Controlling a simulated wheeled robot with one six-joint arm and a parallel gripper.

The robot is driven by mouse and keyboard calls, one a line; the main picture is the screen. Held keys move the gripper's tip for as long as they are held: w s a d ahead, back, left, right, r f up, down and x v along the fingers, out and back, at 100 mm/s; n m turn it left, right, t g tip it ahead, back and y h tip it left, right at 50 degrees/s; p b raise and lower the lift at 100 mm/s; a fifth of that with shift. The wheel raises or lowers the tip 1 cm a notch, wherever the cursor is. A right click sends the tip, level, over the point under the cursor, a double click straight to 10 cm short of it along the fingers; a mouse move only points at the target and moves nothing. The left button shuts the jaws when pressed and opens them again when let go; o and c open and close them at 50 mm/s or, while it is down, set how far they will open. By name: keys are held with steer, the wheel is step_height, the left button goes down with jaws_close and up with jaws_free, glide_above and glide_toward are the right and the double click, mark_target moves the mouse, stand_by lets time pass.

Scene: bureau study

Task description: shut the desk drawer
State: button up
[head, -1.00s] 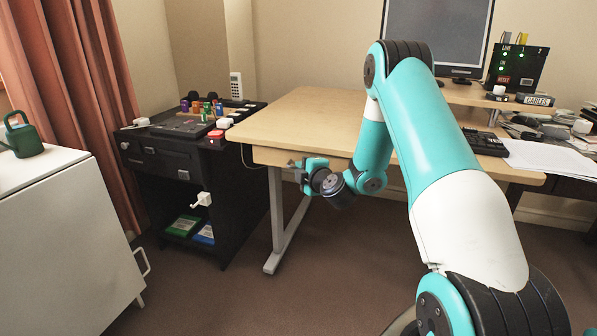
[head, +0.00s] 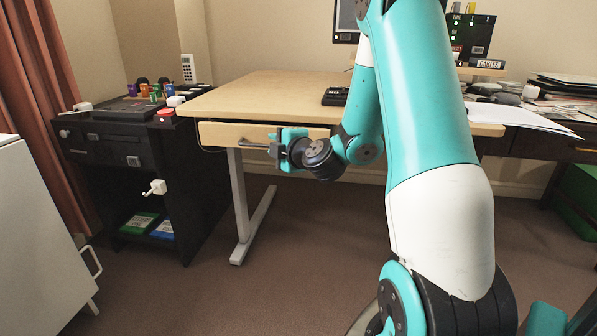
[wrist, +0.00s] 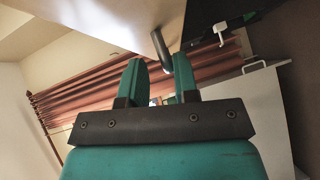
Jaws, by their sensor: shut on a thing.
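The desk drawer (head: 222,134) has a pale wood front under the left part of the desk top (head: 265,95). My gripper (head: 277,148) is at the right part of this handle.
A black cabinet (head: 110,160) with knobs and a small white handle stands left of the desk. A white cabinet (head: 35,240) is at the near left. A grey desk leg (head: 240,200) stands below the drawer. Carpet (head: 230,300) is clear in front.

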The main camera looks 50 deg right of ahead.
steer(key=b+v, duration=0.9)
steer(key=b, duration=0.1)
steer(key=shift+s+b, duration=0.2)
steer(key=shift+b, duration=0.15)
steer(key=shift+a+r, duration=0.1)
